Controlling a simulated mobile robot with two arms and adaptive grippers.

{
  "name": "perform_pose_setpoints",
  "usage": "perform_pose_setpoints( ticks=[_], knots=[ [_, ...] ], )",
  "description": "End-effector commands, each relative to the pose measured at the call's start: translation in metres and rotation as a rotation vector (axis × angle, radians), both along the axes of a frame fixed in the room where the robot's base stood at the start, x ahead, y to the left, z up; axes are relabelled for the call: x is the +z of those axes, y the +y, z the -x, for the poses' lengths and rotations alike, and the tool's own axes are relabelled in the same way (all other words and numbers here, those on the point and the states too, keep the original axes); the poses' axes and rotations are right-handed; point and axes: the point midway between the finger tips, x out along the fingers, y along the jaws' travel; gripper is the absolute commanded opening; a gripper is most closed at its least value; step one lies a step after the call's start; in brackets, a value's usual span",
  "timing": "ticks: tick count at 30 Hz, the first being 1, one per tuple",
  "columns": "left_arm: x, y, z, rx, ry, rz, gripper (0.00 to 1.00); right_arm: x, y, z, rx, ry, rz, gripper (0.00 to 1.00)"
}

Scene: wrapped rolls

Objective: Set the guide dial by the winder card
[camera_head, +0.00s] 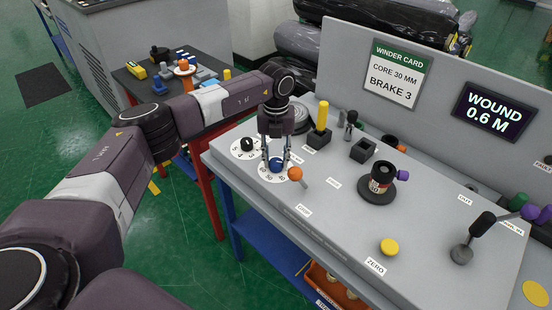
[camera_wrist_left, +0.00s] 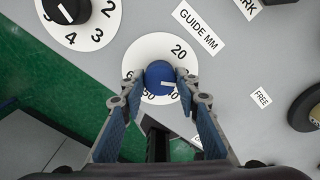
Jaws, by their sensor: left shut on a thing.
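The guide dial is a blue knob (camera_head: 276,165) on a white numbered disc (camera_wrist_left: 148,50), beside a "GUIDE MM" label. My left gripper (camera_head: 276,161) comes down over it from above, its fingers on both sides of the blue knob (camera_wrist_left: 160,78). The knob's white mark points to the right in the wrist view. The number on that side, between 20 and 40, is hidden by a finger. The winder card (camera_head: 393,75) stands on the back panel and reads "CORE 30 MM" and "BRAKE 3". My right gripper is not in view.
A black knob on a second numbered disc (camera_head: 249,147) sits close by the guide dial. An orange-knobbed lever (camera_head: 296,174) stands just right of the gripper. A yellow post (camera_head: 321,117), a black spool (camera_head: 379,185) and a yellow button (camera_head: 389,247) are farther right. A display (camera_head: 493,111) reads "WOUND 0.6 M".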

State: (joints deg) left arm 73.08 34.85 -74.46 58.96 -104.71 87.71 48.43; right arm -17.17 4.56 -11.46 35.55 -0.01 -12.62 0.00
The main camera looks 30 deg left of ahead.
Motion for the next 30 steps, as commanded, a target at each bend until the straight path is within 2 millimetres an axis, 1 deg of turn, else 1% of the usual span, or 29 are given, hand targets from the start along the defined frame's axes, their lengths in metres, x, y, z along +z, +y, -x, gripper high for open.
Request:
perform_pose_setpoints(
  ticks=[1, 6, 18, 19, 21, 23, 24, 30],
  knots=[
    [0.0026, 0.0006, -0.0020, 0.014, -0.007, 0.000, 0.05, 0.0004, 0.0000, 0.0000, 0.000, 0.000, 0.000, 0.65],
    [0.0027, 0.0007, -0.0022, 0.039, -0.007, 0.000, 0.05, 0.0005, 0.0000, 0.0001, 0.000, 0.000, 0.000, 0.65],
    [0.0029, 0.0007, -0.0024, 0.043, -0.008, 0.000, 0.05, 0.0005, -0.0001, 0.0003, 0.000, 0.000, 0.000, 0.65],
    [0.0030, 0.0007, -0.0024, 0.043, -0.008, 0.000, 0.32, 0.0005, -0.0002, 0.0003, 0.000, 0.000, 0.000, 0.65],
    [0.0027, 0.0006, -0.0022, 0.043, -0.007, 0.000, 0.39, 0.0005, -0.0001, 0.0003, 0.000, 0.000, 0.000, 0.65],
    [0.0022, 0.0006, -0.0017, 0.043, -0.006, 0.000, 0.46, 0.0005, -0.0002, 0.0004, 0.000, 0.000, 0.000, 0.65],
    [0.0020, 0.0005, -0.0015, 0.042, -0.004, 0.000, 0.47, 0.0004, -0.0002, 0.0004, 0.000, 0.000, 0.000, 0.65],
    [0.0011, 0.0003, -0.0009, 0.042, -0.002, 0.000, 0.47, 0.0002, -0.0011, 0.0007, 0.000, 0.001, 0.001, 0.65]
  ],
)
